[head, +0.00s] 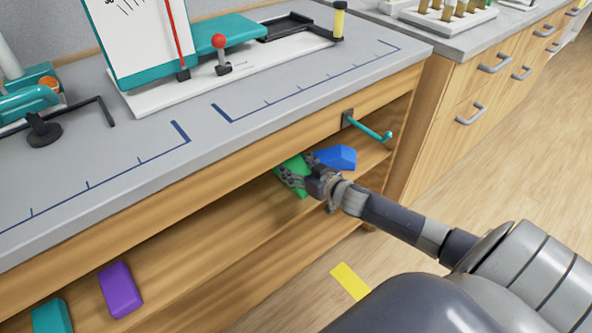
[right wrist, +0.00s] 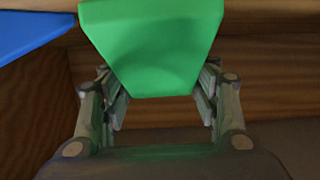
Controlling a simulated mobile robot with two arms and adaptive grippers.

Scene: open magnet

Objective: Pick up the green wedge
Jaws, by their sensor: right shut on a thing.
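The green wedge (head: 291,171) is at the shelf under the bench top in the head view, partly hidden by my right gripper (head: 299,178). In the right wrist view the green wedge (right wrist: 155,50) fills the upper middle, between the two fingers of my right gripper (right wrist: 160,92). The fingers are shut on it, one on each side. I cannot tell whether the wedge still touches the shelf. My left gripper is not in view.
A blue block (head: 336,157) lies right beside the green wedge. A purple block (head: 120,289) and a teal block (head: 52,316) sit farther left on the shelf (head: 200,262). A teal hook (head: 370,128) sticks out from the bench front above the blue block.

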